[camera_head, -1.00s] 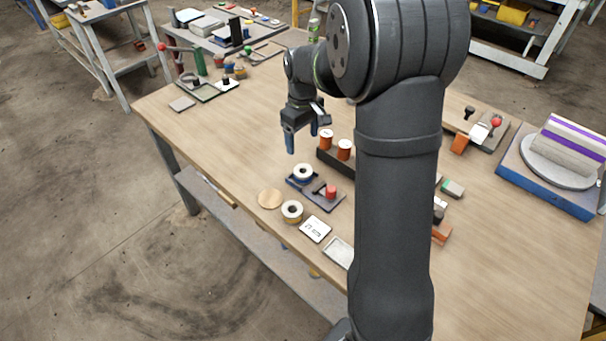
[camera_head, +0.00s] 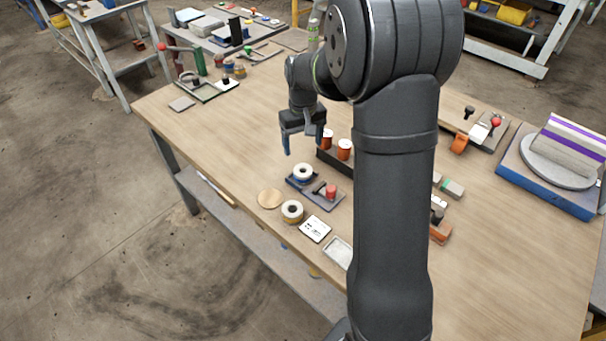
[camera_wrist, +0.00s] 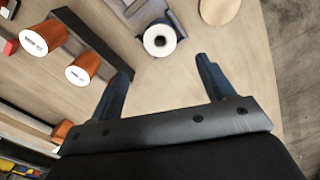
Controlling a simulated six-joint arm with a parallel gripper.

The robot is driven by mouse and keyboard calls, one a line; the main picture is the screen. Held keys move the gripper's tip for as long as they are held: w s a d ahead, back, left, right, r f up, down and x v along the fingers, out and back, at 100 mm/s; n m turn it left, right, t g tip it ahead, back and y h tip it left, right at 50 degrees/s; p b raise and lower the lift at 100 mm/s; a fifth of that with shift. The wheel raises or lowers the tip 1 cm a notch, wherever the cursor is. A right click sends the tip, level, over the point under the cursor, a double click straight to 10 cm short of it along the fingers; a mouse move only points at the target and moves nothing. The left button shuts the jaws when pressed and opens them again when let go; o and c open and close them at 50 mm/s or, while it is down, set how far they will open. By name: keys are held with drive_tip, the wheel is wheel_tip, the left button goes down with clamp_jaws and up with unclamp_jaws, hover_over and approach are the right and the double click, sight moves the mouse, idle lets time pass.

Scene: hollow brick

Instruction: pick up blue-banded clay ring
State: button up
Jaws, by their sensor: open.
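The blue-banded clay ring (camera_head: 303,179) is a white ring with a dark centre hole and blue around its side. It sits at the left end of a dark tray on the wooden table. In the wrist view the ring (camera_wrist: 150,42) lies beyond the fingertips, roughly between their lines. My gripper (camera_head: 303,149) is open and empty above the table, a little behind the ring in the head view. Its two blue fingers (camera_wrist: 160,78) are spread wide and touch nothing.
A red-topped piece (camera_head: 331,191) stands on the same tray. A second ring (camera_head: 287,217), a wooden disc (camera_head: 269,199) and a white card (camera_head: 314,229) lie in front. The table left of the ring is clear.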

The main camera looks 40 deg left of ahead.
sight(303, 168)
wheel_tip(303, 168, down, 11)
drive_tip(key=shift+r, duration=0.1)
idle(0.4)
drive_tip(key=shift+c, duration=0.4)
drive_tip(key=c, duration=1)
